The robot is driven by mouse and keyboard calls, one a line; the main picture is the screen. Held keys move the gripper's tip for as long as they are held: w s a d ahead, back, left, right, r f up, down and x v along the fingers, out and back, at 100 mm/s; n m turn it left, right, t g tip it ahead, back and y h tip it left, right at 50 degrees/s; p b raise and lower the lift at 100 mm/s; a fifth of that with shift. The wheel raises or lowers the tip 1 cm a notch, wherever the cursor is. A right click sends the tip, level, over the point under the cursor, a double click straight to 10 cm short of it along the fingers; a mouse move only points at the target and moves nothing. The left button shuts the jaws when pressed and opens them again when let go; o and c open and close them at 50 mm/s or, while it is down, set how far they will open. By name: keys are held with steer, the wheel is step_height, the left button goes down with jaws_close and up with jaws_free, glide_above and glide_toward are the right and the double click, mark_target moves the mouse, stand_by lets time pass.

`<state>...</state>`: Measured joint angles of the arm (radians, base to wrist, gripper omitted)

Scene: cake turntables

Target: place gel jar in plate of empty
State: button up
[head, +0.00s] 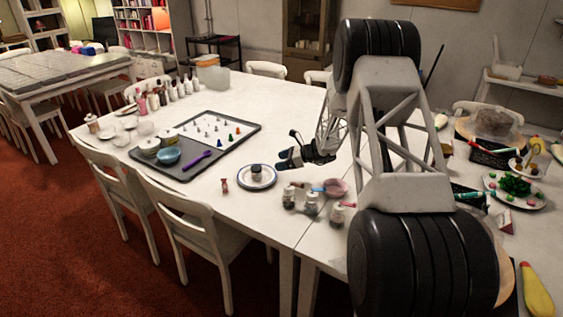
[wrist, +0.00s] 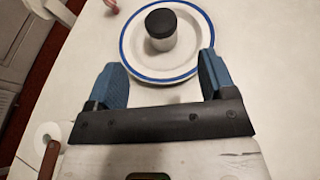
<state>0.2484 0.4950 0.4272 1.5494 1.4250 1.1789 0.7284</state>
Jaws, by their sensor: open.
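The gel jar (wrist: 161,29) is a small pale jar with a black lid. It stands upright on a white plate with a blue rim (wrist: 140,73), and it also shows in the head view (head: 257,170) on the same plate (head: 257,184). My gripper (wrist: 163,70) is open, with its two blue-padded fingers apart and nothing between them. The fingertips reach over the near part of the plate, and the jar is beyond them. In the head view my gripper (head: 284,160) is just right of the plate.
Several small jars (head: 311,204) and a pink bowl (head: 335,188) stand right of the plate. A small reddish figure (head: 225,185) is at its left. A dark tray (head: 197,145) holds bowls, a purple tool and piping tips. Clear white table lies behind the plate.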

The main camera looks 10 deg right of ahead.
steer(key=s+a+r+n+g+h, duration=0.1)
steer(key=s+a+r+n+h, duration=0.2)
steer(key=s+r, duration=0.55)
steer(key=s+a+r+n+g, duration=0.2)
steer(key=s+a+r+n, duration=0.15)
steer(key=s+r, duration=0.45)
steer(key=s+a+r+n+g+h, duration=0.1)
steer(key=s+a+r+n+h, duration=0.1)
steer(key=s+r+n, duration=0.6)
steer(key=s+d+r+n+h, duration=0.1)
steer(key=s+n+h, duration=0.3)
steer(key=s, duration=1.5)
steer(key=s+d+r+n+t+h, duration=0.1)
steer(key=s+r+n+h, duration=0.1)
steer(key=s, duration=1.7)
steer(key=shift+r+n+t+h, duration=0.2)
steer(key=shift+n+t+h, duration=0.1)
steer(key=shift+n+h, duration=0.6)
steer(key=shift+d, duration=0.1)
